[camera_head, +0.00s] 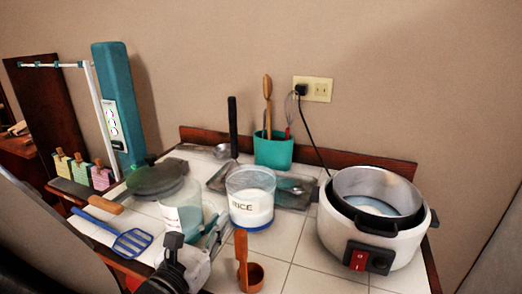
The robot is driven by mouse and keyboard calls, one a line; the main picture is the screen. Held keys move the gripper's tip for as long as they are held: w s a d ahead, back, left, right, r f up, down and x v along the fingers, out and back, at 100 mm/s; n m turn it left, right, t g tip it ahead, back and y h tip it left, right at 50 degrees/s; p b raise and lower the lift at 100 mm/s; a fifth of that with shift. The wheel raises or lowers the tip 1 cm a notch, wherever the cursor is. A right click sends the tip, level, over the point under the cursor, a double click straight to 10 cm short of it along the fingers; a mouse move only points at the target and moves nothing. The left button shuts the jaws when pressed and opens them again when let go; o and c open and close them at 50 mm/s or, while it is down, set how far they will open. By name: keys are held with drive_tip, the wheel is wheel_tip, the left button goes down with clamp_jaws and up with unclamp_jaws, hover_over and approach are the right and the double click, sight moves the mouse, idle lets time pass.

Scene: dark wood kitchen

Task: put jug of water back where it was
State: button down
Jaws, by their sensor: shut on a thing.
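The clear jug of water (180,212) stands upright in view at the left front of the white tiled counter (290,246), with pale bluish water inside. My gripper (208,236) is at the jug's near right side, shut on it. I cannot tell whether the jug's base touches the counter.
A rice container (250,212) stands close to the jug's right, with a brown measuring scoop (252,276) in front. A rice cooker (372,222) fills the right side. A blue spatula (130,242) lies left. A teal utensil holder (272,152) stands behind.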

drive_tip(key=c, duration=2.1)
unclamp_jaws()
drive_tip(key=shift+f, duration=0.1)
drive_tip(key=shift+c, duration=0.2)
drive_tip(key=o, duration=0.4)
drive_tip(key=shift+o, duration=0.2)
drive_tip(key=shift+s+a+r, duration=0.1)
drive_tip(key=shift+s+r, duration=0.1)
drive_tip(key=shift+r, duration=0.05)
drive_tip(key=p+v, duration=0.5)
drive_tip(key=v, duration=0.6)
drive_tip(key=shift+s, duration=0.35)
